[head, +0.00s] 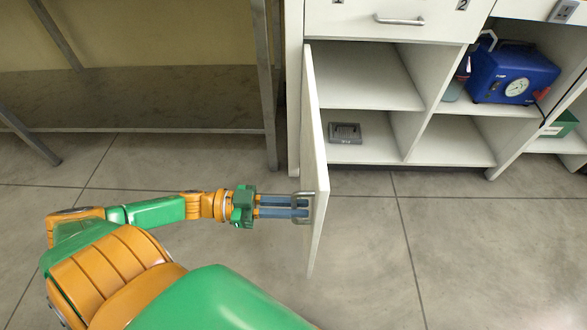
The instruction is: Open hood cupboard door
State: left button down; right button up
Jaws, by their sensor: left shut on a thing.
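The white cupboard door (314,150) stands swung wide out from the cupboard, hinged at the left side of the opening and seen almost edge-on. Its metal handle (302,196) is on the left-facing side, near the free edge. My left gripper (300,207) comes in from the left and is shut on this handle. The open cupboard (365,75) shows its shelves, with a small grey box-like object (345,133) on the lower left one. My right gripper is not in view.
A drawer with a handle (400,20) is above the cupboard. A blue device with a dial (513,72) sits on the right shelf, and a green box (562,124) is at the far right. A metal-legged table (150,130) stands at the left. The tiled floor right of the door is clear.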

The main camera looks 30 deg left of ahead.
pick_arm(q)
jog(key=c, duration=0.9)
grip_release()
jog(key=shift+s+a, duration=0.1)
jog(key=shift+a, duration=0.1)
jog(key=v, duration=0.6)
jog(key=shift+s+a+p, duration=0.2)
jog(key=shift+a+p, duration=0.05)
jog(key=shift+p, duration=0.15)
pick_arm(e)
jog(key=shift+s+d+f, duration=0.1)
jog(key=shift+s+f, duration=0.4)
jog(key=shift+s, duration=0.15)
